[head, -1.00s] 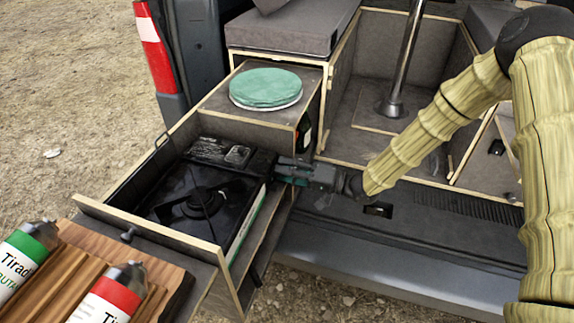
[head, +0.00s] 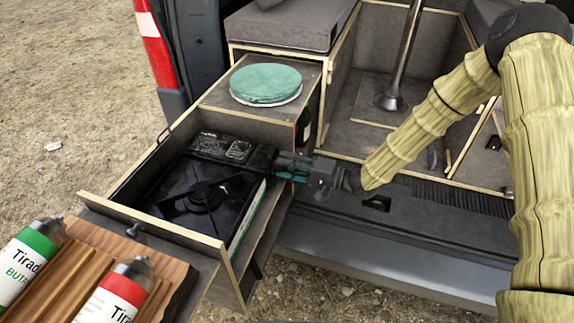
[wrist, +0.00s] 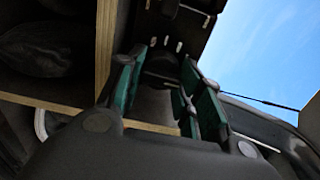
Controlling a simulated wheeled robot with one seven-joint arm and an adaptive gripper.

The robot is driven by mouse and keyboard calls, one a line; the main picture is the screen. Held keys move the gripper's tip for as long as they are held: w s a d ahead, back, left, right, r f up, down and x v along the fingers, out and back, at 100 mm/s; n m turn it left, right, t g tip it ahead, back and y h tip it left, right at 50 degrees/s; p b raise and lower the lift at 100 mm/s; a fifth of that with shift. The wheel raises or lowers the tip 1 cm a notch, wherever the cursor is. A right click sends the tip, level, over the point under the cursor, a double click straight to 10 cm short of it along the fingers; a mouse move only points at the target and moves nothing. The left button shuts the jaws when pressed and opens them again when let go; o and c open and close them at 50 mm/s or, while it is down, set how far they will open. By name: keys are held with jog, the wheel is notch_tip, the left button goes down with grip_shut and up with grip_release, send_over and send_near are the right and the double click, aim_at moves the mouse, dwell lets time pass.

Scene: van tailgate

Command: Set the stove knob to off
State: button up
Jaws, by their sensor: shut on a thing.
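The black camping stove (head: 178,187) sits in the pulled-out wooden drawer, with its round burner (head: 203,197) facing up. My gripper (head: 279,167) reaches in from the right to the stove's far right corner, its green-padded fingers against the stove's right side. The stove knob is hidden by the fingers in the head view. In the wrist view, my gripper (wrist: 165,98) has its fingers on either side of a dark rounded part that looks like the knob (wrist: 160,66). The knob's marking and setting cannot be read.
The wooden drawer's front panel (head: 152,232) and side edges surround the stove. Two gas canisters, green-banded (head: 35,250) and red-banded (head: 118,293), lie on a wooden board at lower left. A round green-topped item (head: 265,83) sits behind. A metal post (head: 403,60) stands at the back.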

jog(key=o, duration=0.7)
jog(key=v, duration=1.2)
